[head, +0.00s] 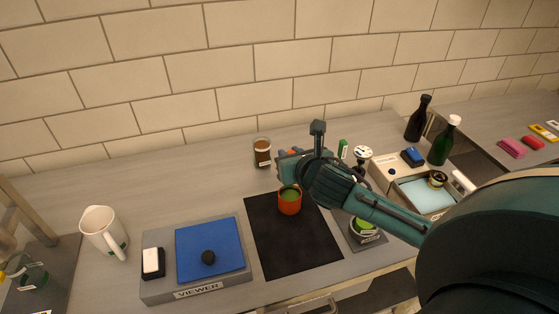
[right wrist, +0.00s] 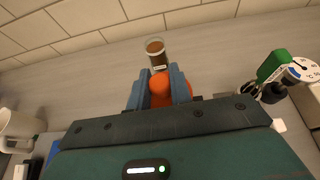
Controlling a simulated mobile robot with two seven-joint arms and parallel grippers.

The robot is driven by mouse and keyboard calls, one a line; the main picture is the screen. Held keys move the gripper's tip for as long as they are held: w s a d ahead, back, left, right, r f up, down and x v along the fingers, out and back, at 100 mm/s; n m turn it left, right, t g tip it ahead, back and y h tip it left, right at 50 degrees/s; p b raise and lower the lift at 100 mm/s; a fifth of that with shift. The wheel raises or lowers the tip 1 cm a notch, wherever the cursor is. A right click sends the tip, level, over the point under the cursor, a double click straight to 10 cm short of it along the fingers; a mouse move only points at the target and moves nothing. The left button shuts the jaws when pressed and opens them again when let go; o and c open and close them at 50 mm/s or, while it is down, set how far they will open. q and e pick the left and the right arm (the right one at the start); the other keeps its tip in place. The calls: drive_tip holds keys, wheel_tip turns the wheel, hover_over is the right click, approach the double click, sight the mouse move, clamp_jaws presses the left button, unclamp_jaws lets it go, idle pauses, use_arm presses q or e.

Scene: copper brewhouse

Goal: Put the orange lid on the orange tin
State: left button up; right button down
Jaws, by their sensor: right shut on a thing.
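The orange tin (head: 289,205) stands upright and uncovered on a black mat (head: 265,250), with green contents showing at its top. My right gripper (head: 286,157) is shut on the orange lid (head: 293,152), just behind and above the tin in the head view. The lid is apart from the tin and mostly hidden by the gripper. In the right wrist view the lid (right wrist: 160,89) shows orange between the two blue fingers (right wrist: 158,78). The tin cannot be seen in that view. My left gripper is not in view.
A jar with brown contents (head: 262,152) stands behind the gripper. A grey viewer box with a blue pad (head: 210,250) and a white mug (head: 103,232) are at left. A tray (head: 425,208), a green bottle (head: 443,145) and a dark bottle (head: 416,120) are at right.

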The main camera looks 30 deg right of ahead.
idle(0.3)
use_arm(q)
drive_tip(key=b, duration=0.3)
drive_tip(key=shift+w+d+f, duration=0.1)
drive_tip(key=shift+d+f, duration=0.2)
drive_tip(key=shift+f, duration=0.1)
use_arm(e)
wheel_tip(320, 180, down, 8)
drive_tip(key=shift+r, duration=0.1)
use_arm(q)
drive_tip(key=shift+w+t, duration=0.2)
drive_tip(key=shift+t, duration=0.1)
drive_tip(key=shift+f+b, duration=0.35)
use_arm(e)
drive_tip(key=shift+f, duration=0.7)
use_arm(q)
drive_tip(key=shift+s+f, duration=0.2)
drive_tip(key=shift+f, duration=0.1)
use_arm(e)
drive_tip(key=shift+f, duration=0.45)
drive_tip(key=c, duration=1.6)
unclamp_jaws()
